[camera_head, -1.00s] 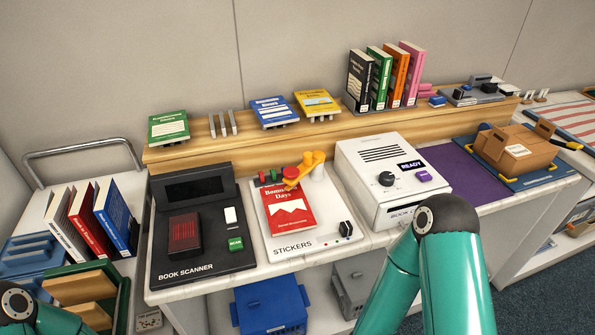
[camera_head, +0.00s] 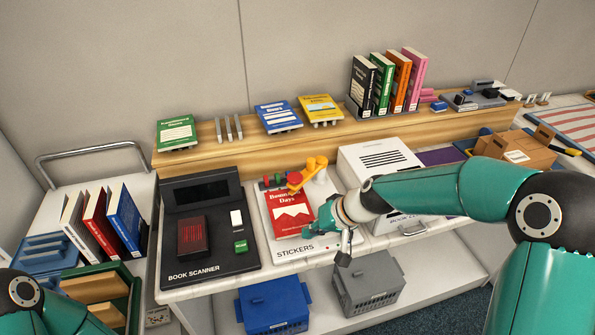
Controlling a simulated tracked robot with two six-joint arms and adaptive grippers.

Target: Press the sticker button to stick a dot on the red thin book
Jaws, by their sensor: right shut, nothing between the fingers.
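The red thin book (camera_head: 290,222) lies flat, cover up, on the white sticker station (camera_head: 265,240). An orange lever-like arm (camera_head: 311,170) with a red round part (camera_head: 295,177) reaches over the book's top edge. Small red and green pieces (camera_head: 273,181) stand beside it at the back of the station. The small black and red controls at the station's front right are largely hidden by my right arm. My right gripper (camera_head: 344,248) is shut and empty, pointing down by the station's front right corner; I cannot tell whether it touches anything. My left gripper is out of view.
The black book scanner (camera_head: 250,256) is left of the station. A white machine (camera_head: 378,157) is to the right, partly behind my right arm. Books stand on the wooden shelf (camera_head: 345,126) behind. Blue (camera_head: 272,306) and grey (camera_head: 368,287) crates sit below the counter.

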